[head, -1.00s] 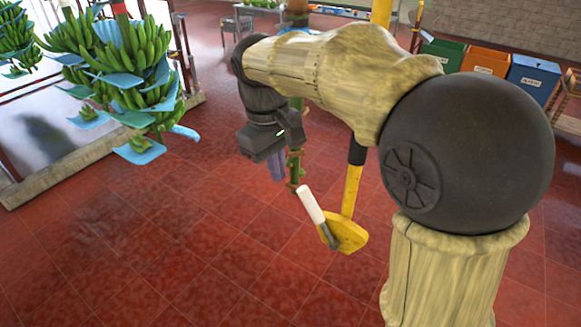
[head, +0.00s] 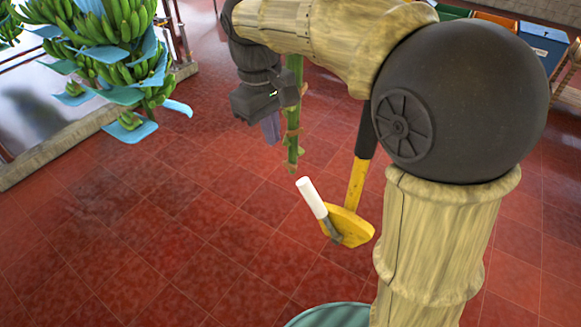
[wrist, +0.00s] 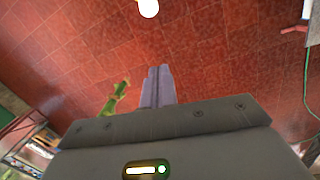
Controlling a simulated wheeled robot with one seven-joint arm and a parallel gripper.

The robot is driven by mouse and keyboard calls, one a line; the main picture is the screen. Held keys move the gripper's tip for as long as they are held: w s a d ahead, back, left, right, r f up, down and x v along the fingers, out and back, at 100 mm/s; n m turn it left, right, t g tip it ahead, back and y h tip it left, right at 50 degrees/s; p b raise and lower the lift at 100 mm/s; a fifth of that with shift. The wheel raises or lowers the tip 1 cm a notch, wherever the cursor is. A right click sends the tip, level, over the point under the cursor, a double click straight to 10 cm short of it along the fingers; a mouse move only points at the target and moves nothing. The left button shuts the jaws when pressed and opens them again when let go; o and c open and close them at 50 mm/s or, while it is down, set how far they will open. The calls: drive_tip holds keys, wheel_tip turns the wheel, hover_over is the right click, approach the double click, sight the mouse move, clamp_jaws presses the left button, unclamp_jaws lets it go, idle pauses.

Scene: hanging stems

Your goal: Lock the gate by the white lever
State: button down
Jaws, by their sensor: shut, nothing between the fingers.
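The white lever (head: 311,197) sticks up and to the left from a dark metal piece on the yellow gate part (head: 349,227), which hangs at the lower end of a yellow and black post (head: 357,180). My gripper (head: 271,130) is shut and empty, with its purple-grey fingers pointing down, above and left of the lever and apart from it. In the wrist view my gripper (wrist: 158,72) shows its fingers together. The rounded end of the white lever (wrist: 148,8) shows at the top edge there, beyond the fingertips.
A green stem (head: 293,120) hangs just right of my gripper in the head view, close to the fingers; it also shows in the wrist view (wrist: 116,98). Banana bunches (head: 120,50) with blue sheets hang at the upper left. Red tiled floor (head: 170,240) lies open below.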

drive_tip(key=s+d+f+p, duration=0.3)
drive_tip(key=f+p, duration=0.1)
drive_tip(key=f, duration=0.4)
drive_tip(key=shift+d, duration=0.15)
drive_tip(key=shift+w, duration=0.1)
idle(0.4)
